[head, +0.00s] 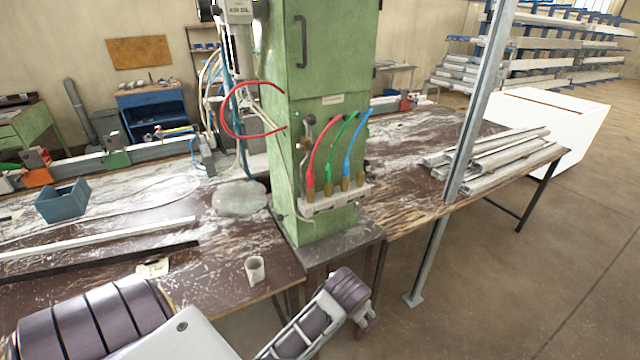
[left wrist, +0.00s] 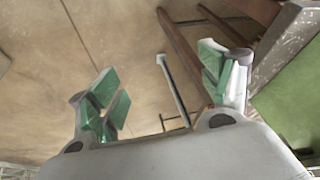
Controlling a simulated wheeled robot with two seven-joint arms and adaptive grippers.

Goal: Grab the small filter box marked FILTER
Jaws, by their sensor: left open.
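I cannot make out a box with a readable FILTER mark in either view. A small white object (head: 255,269), shaped like a cup or short roll, stands near the front edge of the left bench, and I see no mark on it. A pale paper or label (head: 153,267) lies to its left. My left gripper (left wrist: 163,85) is open and empty in the left wrist view, its green-padded fingers wide apart over the floor. In the head view my left arm reaches in along the bottom, in front of the bench. My right gripper is not in view.
A green machine column (head: 325,130) with coloured hoses stands between the benches. A blue bin (head: 62,201) and long profiles (head: 95,240) lie on the left bench (head: 225,245). A grey steel post (head: 478,110) stands before the right bench. Profiles (head: 500,158) are stacked there, near a large white box (head: 550,125).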

